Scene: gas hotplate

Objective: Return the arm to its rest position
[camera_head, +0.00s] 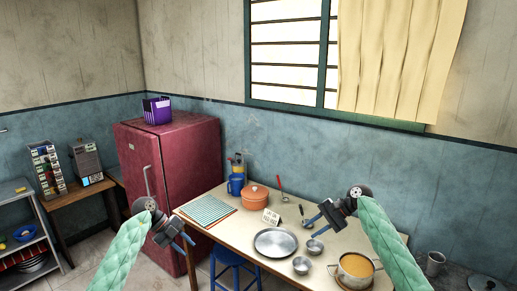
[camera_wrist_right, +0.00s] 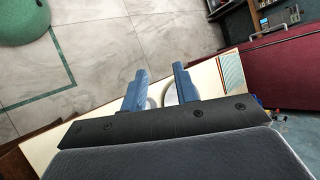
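My left arm comes in from the lower left, and its gripper (camera_head: 183,241) hangs in the air in front of the table's left end. Its two blue fingers look apart, with nothing between them. My right gripper (camera_head: 316,222) is above the table's right half, over the area between the plate and the pot. In the right wrist view its two blue fingers (camera_wrist_right: 160,88) are apart and hold nothing. The table top and round metal dishes show beyond them.
The table (camera_head: 232,231) holds a metal plate (camera_head: 276,242), small bowls (camera_head: 302,265), an orange lidded pot (camera_head: 254,197), a pot of orange food (camera_head: 355,268), a striped mat (camera_head: 208,210) and a ladle (camera_head: 281,185). A red fridge (camera_head: 185,165) stands left; a blue stool (camera_head: 233,264) is in front.

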